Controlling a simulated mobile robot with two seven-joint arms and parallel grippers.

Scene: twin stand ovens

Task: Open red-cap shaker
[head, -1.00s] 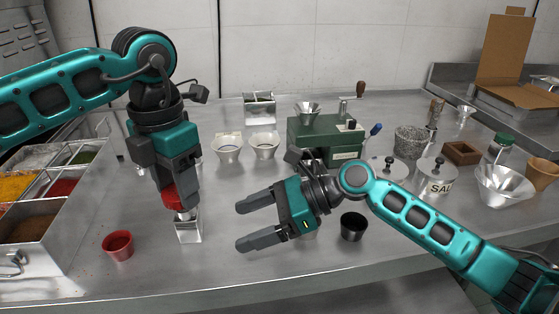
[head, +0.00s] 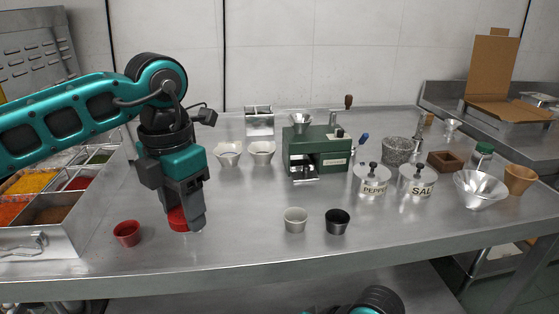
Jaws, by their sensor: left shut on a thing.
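My left gripper (head: 186,220) points down at the left of the counter and is shut on the red cap (head: 178,219). The cap is low, at or just above the metal surface; I cannot tell if it touches. The fingers hide part of it. The shaker's clear, silvery body does not show under the cap. My right gripper is out of view; only a bit of my own arm shows at the bottom edge.
A red cup (head: 127,233) stands left of the gripper, near the spice bins (head: 56,240). A green machine (head: 318,150) and lidded tins (head: 371,180) stand behind.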

